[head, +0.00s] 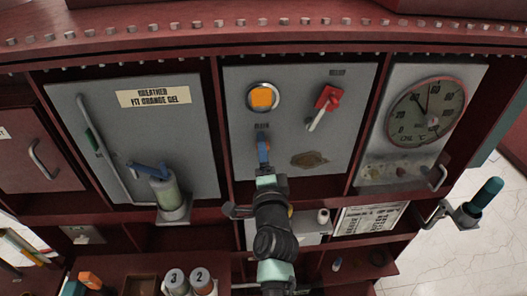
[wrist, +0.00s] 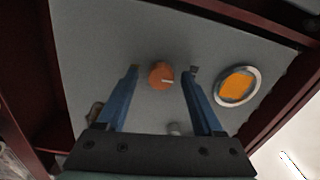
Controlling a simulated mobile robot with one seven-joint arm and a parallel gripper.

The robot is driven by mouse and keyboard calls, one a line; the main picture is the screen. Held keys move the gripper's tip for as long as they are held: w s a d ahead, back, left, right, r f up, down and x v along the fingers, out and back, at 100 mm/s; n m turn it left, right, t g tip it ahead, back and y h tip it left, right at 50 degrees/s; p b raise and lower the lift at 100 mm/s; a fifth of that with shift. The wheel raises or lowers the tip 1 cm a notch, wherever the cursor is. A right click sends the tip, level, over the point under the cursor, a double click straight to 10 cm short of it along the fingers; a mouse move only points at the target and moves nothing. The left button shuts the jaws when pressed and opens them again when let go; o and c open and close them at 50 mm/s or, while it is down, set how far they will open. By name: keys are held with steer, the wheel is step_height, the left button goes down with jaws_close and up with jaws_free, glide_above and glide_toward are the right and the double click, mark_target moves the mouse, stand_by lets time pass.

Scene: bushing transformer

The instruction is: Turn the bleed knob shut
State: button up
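The bleed knob, a round orange knob (wrist: 161,75) with a pale mark on its face, sits on the grey middle panel (head: 290,135). My gripper (wrist: 163,71) is open, its two blue fingers pointing at the panel. In the wrist view the knob appears between the fingertips, with a gap on either side and nothing held. In the head view my gripper (head: 263,154) covers most of the knob, just below a small dark label (head: 262,126). How far the fingertips are from the panel I cannot tell.
A gauge (head: 427,110) is on the right panel. A breather cylinder (head: 165,190) stands at left.

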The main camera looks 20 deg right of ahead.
steer(key=shift+s, duration=0.1)
steer(key=p+v, duration=0.6)
steer(key=v, duration=0.6)
steer(key=shift+s+a, duration=0.15)
steer(key=shift+s, duration=0.2)
steer(key=w+a+r+n+t+y+b, duration=0.25)
steer(key=a+r+n, duration=0.2)
steer(key=r, duration=0.55)
steer(key=w+a+r+n+t+y+b, duration=0.1)
steer(key=w+a+r+n+t+b, duration=0.3)
steer(key=r, duration=0.7)
steer(key=s+a+r+n+t+b, duration=0.1)
steer(key=s+a+r+n+b, duration=0.2)
steer(key=s+r+n, duration=0.2)
steer(key=s+a+r+n+t+y+b, duration=0.1)
steer(key=s+a+r+n+t+b, duration=0.1)
steer(key=s+r+n, duration=0.4)
steer(key=s+a+r+b, duration=0.1)
steer(key=s+r, duration=0.3)
steer(key=r, duration=0.4)
steer(key=shift+a+r, duration=0.3)
steer(key=shift+a, duration=0.05)
